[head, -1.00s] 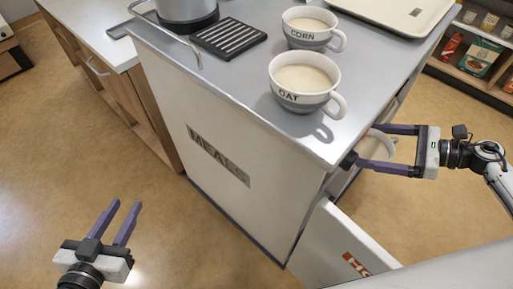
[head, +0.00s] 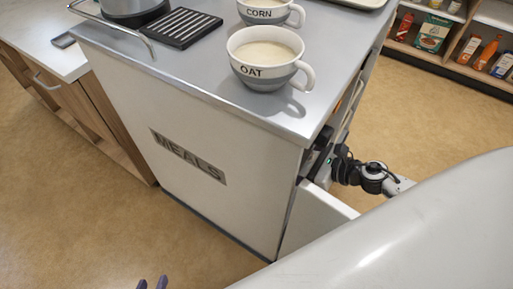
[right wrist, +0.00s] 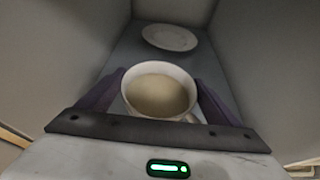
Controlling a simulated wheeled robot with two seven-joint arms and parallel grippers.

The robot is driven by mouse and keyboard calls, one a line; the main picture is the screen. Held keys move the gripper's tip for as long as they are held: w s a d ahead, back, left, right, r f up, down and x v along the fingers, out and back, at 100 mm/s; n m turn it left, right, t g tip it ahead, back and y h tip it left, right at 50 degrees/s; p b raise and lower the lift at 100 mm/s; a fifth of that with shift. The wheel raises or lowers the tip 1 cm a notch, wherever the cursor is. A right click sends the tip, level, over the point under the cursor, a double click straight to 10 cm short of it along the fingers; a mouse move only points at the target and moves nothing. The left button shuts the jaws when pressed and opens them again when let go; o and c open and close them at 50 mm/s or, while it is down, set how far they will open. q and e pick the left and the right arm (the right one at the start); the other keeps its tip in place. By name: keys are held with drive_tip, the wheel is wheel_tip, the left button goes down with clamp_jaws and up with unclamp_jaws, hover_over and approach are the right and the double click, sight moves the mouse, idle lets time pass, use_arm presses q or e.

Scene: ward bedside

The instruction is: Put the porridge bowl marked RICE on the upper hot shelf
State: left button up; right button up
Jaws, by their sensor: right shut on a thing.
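A white bowl of porridge (right wrist: 160,92) is between the purple fingers of my right gripper (right wrist: 160,84) in the right wrist view. The gripper is shut on it inside a grey compartment; no marking on it shows, and I cannot tell whether it touches the shelf floor. In the head view my right gripper (head: 320,162) reaches into the trolley's open side, its fingers and the bowl hidden.
The MEALS trolley (head: 225,225) carries bowls marked OAT (head: 266,62) and CORN (head: 262,10) and a black rack (head: 181,27) on top. Its white door (head: 316,222) stands open below my right arm. A pale round dish (right wrist: 170,37) sits deeper in the compartment.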

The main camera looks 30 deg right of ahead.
drive_tip(key=x, duration=0.9)
drive_tip(key=shift+w+a+b, duration=0.25)
drive_tip(key=shift+w+b, duration=0.05)
drive_tip(key=shift+b, duration=0.05)
drive_tip(key=shift+r, duration=0.1)
drive_tip(key=o, duration=1.2)
drive_tip(key=shift+s, duration=0.1)
use_arm(q)
drive_tip(key=shift+s, duration=0.1)
